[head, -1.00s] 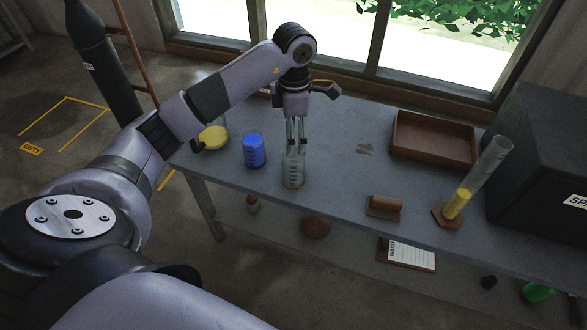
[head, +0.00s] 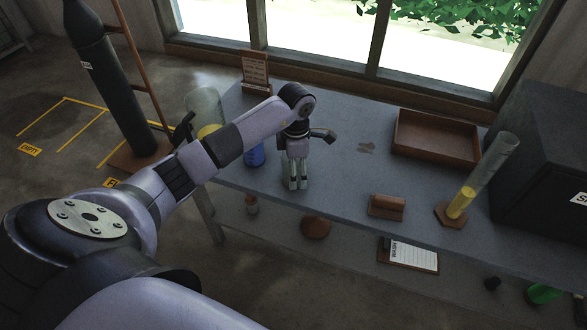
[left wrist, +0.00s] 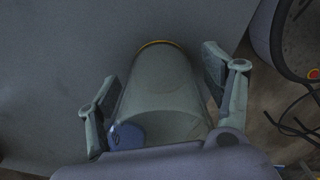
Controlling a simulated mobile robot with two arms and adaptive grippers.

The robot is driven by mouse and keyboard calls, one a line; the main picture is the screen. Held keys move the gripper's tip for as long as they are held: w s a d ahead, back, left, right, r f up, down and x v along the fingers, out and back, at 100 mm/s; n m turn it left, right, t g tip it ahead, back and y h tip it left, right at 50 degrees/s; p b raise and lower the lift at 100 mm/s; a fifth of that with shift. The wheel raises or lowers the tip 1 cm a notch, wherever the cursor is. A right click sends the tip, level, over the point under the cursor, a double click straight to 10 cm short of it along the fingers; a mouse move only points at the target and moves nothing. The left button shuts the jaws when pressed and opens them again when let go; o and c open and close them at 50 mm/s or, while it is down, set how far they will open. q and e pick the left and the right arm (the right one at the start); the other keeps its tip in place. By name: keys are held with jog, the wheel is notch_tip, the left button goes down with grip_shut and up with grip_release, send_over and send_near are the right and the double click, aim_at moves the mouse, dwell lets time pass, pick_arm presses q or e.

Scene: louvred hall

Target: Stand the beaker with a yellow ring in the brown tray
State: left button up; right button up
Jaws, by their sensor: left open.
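A clear glass beaker with a yellow ring (left wrist: 158,85) fills the middle of the left wrist view, with the ring at its far end. My left gripper (head: 298,186) is open, its two fingers on either side of this beaker. Whether they touch it I cannot tell. In the head view the gripper points down at the table's front part and I cannot make out the beaker there. The brown tray (head: 437,135) is a shallow, empty box at the back right of the table, well to the right of the gripper. My right gripper is not in view.
A blue beaker (head: 254,156) and a flask with yellow contents (head: 207,112) stand left, partly behind my arm. A brown block (head: 386,206) and a tall cylinder (head: 484,176) stand right. A dark box (head: 540,165) is at the right end.

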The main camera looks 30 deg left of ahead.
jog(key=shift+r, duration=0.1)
pick_arm(q)
jog(key=c, duration=1.2)
jog(key=shift+r, duration=0.6)
jog(key=shift+r+p, duration=1.5)
jog(key=shift+r, duration=7.9)
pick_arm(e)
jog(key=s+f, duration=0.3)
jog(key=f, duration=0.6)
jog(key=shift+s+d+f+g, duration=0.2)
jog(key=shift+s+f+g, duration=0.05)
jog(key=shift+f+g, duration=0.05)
